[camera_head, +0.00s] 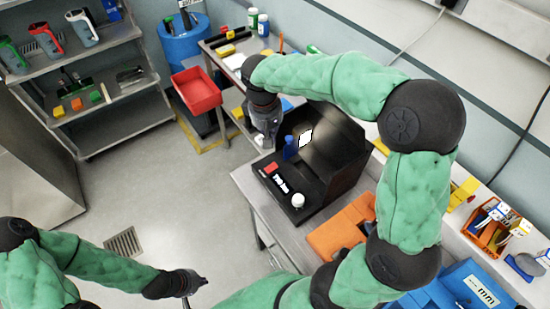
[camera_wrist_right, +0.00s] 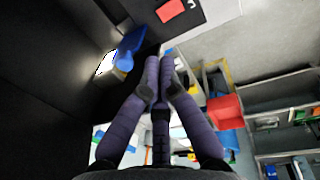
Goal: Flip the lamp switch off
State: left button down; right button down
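A black box-shaped device (camera_head: 330,160) stands on the metal bench, with a red patch (camera_head: 271,168), white lettering and a white knob (camera_head: 298,200) on its front panel. A blue upright piece (camera_head: 290,147), probably the switch, stands beside a bright white lit patch (camera_head: 305,138). The blue piece also shows in the right wrist view (camera_wrist_right: 130,48). My right gripper (camera_wrist_right: 165,62) has its fingertips together, with nothing seen between them, just beside the blue piece and apart from it. My left gripper (camera_head: 195,288) hangs low over the floor at lower left, fingers apart and empty.
An orange tray (camera_head: 340,228) lies on the bench right of the device. A red bin (camera_head: 197,91) and blue barrel (camera_head: 184,40) stand behind. Shelves with tools (camera_head: 85,80) are at upper left. The floor at left is free.

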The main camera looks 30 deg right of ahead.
aim_at(273, 167)
jog(key=f+b, duration=0.1)
jog(key=f, duration=0.3)
jog(key=d+f+b, duration=0.1)
jog(key=f, duration=0.4)
jog(key=f+b, duration=0.1)
jog(key=f, duration=0.4)
jog(key=shift+d+b, duration=0.35)
jog(key=shift+d+f, duration=0.1)
jog(key=shift+f, duration=0.25)
jog(key=shift+a+r, duration=0.3)
jog(key=shift+a, duration=0.45)
jog(key=shift+r, duration=0.1)
